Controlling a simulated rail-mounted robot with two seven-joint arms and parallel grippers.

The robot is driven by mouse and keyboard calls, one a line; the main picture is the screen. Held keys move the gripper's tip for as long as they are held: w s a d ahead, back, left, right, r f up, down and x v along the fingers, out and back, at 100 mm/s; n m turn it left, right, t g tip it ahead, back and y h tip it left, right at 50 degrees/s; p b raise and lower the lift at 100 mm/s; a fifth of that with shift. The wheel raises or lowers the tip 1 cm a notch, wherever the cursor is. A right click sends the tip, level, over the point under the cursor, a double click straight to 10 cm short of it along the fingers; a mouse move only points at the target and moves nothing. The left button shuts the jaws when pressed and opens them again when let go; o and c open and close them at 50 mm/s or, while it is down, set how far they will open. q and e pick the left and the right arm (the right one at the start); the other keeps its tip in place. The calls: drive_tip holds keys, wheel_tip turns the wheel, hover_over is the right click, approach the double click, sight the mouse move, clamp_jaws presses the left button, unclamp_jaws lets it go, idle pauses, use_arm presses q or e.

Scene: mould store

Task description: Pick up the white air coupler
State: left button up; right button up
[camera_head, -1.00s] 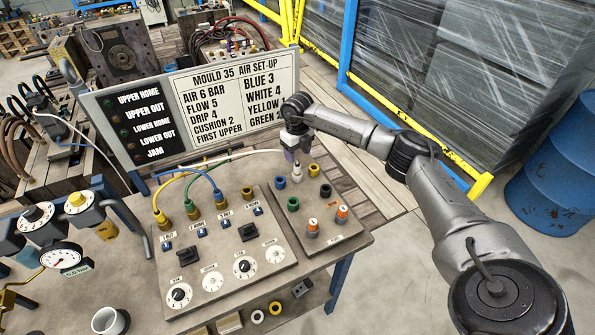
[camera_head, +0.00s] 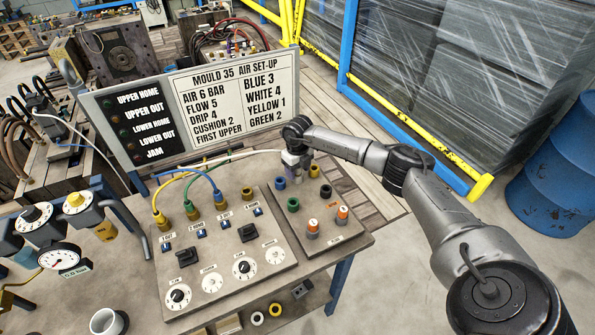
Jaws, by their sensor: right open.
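A white hose (camera_head: 250,154) arches from the left over the panel table to my right gripper (camera_head: 295,178), at the back of the small port block. The white air coupler at its end is mostly hidden behind the gripper. My right gripper points down, open, with its fingers down around the coupler's place. Whether the fingers touch it cannot be told. My left gripper is not in view.
Yellow (camera_head: 161,218) and blue (camera_head: 220,208) couplers sit in a row of ports left of the gripper. The port block (camera_head: 330,237) holds coloured rings and orange-topped knobs. A set-up sign (camera_head: 235,97) stands behind the table.

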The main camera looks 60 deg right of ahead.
drive_tip(key=shift+c, duration=0.2)
drive_tip(key=c, duration=1)
drive_tip(key=shift+r, duration=0.15)
